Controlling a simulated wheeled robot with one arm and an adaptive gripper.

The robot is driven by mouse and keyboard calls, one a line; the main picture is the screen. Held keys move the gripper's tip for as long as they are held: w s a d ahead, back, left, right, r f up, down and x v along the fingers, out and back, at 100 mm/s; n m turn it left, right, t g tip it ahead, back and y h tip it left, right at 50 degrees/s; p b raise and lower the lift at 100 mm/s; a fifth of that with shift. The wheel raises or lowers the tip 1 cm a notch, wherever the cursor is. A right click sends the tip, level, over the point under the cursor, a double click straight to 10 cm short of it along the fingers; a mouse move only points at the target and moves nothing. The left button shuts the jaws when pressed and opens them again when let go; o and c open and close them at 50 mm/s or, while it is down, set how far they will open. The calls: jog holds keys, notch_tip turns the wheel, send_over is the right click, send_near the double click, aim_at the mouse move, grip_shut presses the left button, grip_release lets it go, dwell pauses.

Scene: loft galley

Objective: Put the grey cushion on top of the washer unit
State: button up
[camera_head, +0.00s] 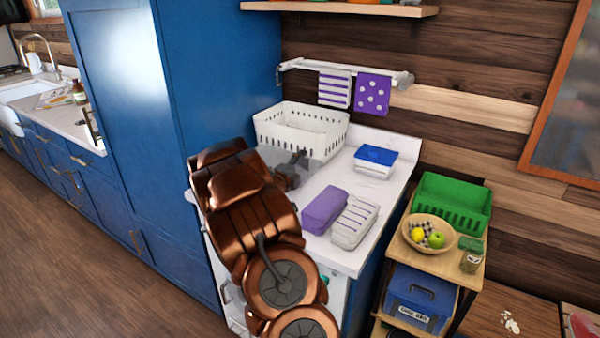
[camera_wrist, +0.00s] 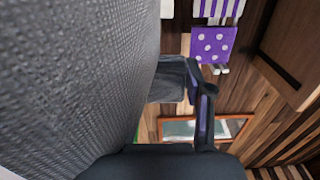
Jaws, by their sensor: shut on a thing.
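The grey cushion (camera_wrist: 75,85) fills the left of the wrist view, very close to the camera. In the head view a part of the cushion (camera_head: 270,154) shows behind my copper arm, in front of the white basket. My gripper (camera_head: 293,168) is shut on the cushion; a dark finger of the gripper (camera_wrist: 170,80) lies against its side in the wrist view. The washer unit (camera_head: 348,258) has a white top and stands below the gripper. The arm hides much of the cushion, so I cannot tell whether it touches the top.
On the top are a white basket (camera_head: 300,130), a blue-lidded box (camera_head: 375,161), a purple folded cloth (camera_head: 325,209) and a striped one (camera_head: 355,222). A tall blue cabinet (camera_head: 150,130) stands left. A wooden cart (camera_head: 470,270) with a green crate (camera_head: 450,203) stands right.

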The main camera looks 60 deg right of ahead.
jog(key=shift+f+p, duration=0.5)
jog(key=shift+f, duration=1.45)
jog(key=o, duration=1.3)
jog(key=shift+a, duration=0.1)
jog(key=a+b, duration=0.1)
jog(key=a, duration=0.2)
jog(key=a+b, duration=0.1)
jog(key=a, duration=0.2)
jog(key=a+b, duration=0.1)
jog(key=a, duration=0.3)
jog(key=shift+s+a+b, duration=0.1)
jog(key=shift+s+b, duration=0.15)
jog(key=shift+b, duration=0.05)
jog(key=shift+s+a, duration=0.1)
jog(key=shift+a, duration=0.7)
